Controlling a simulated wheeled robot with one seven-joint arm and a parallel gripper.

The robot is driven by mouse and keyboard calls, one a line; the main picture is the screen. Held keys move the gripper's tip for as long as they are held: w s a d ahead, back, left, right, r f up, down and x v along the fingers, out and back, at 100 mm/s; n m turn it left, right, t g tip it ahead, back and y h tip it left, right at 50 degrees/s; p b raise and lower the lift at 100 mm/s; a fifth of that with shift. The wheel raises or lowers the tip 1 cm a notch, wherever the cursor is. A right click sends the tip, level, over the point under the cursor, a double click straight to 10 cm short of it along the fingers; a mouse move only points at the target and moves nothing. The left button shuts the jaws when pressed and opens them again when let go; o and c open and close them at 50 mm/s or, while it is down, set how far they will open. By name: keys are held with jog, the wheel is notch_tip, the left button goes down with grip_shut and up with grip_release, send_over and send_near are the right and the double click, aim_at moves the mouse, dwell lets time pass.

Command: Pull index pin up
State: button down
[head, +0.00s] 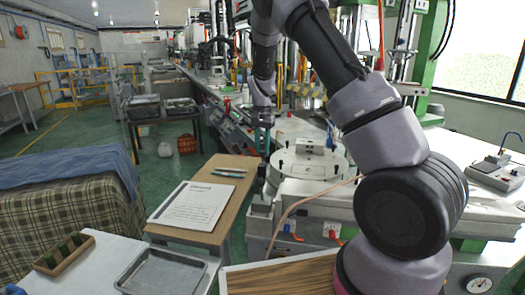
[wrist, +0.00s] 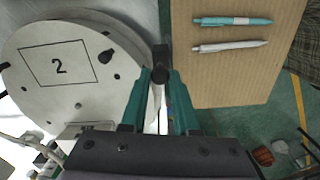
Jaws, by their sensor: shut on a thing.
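The index pin (wrist: 161,76) shows in the wrist view as a small dark knob at the rim of the round plate. My gripper (wrist: 161,84) has its two teal fingers on either side of the knob and is shut on it. In the head view my gripper (head: 263,140) points down over the left edge of the machine, above a dark upright block (head: 262,203). The round turntable plate (wrist: 85,95), marked with a framed "2", lies just left of the fingers. How far the pin is raised cannot be told.
A wooden side table (head: 226,170) with a printed sheet (head: 193,205) and two pens (wrist: 232,21) stands left of the machine. A metal tray (head: 162,272) is at the front. A thin hose (head: 290,212) runs across the machine front.

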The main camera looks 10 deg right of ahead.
jog(key=shift+w+r, duration=0.1)
jog(key=shift+r, duration=0.05)
jog(key=c, duration=0.7)
grip_release()
jog(key=shift+o, duration=0.2)
notch_tip(320, 180, up, 11)
